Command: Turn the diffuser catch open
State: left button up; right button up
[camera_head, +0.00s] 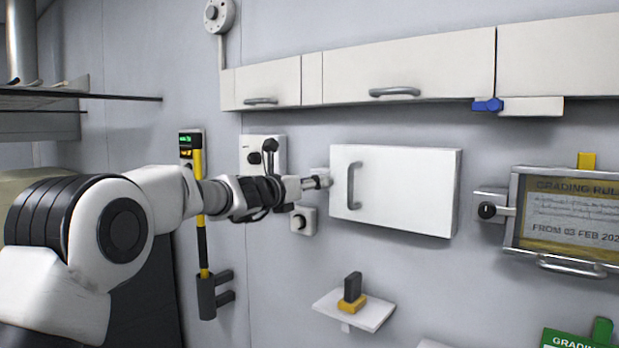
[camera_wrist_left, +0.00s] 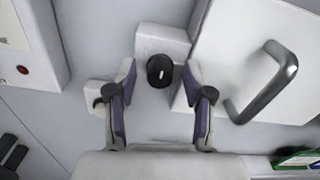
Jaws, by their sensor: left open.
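In the left wrist view, a black round catch knob (camera_wrist_left: 160,71) with a short white mark sits on a white block (camera_wrist_left: 163,40). The block is beside a white wall box (camera_wrist_left: 235,50) with a grey bar handle (camera_wrist_left: 265,85). My left gripper (camera_wrist_left: 160,82) is open, with one finger on each side of the knob; contact cannot be told. In the head view, my left gripper (camera_head: 322,182) reaches the left edge of the closed white box (camera_head: 410,190) and hides the knob. I take this knob as the diffuser catch; no label shows it. My right gripper is not in view.
A second knob block (camera_head: 302,221) is just below my gripper, and a switch box (camera_head: 250,146) is behind my wrist. Wall cupboards (camera_head: 410,70) hang above. A small shelf (camera_head: 360,316) juts out below. A framed sign (camera_head: 560,212) with its own catch (camera_head: 487,210) is at right.

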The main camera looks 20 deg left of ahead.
pick_arm(q)
jog(key=shift+a+f, duration=0.1)
jog(key=shift+a, duration=0.15)
jog(key=c, duration=0.4)
jog(key=shift+s+d, duration=0.1)
grip_shut()
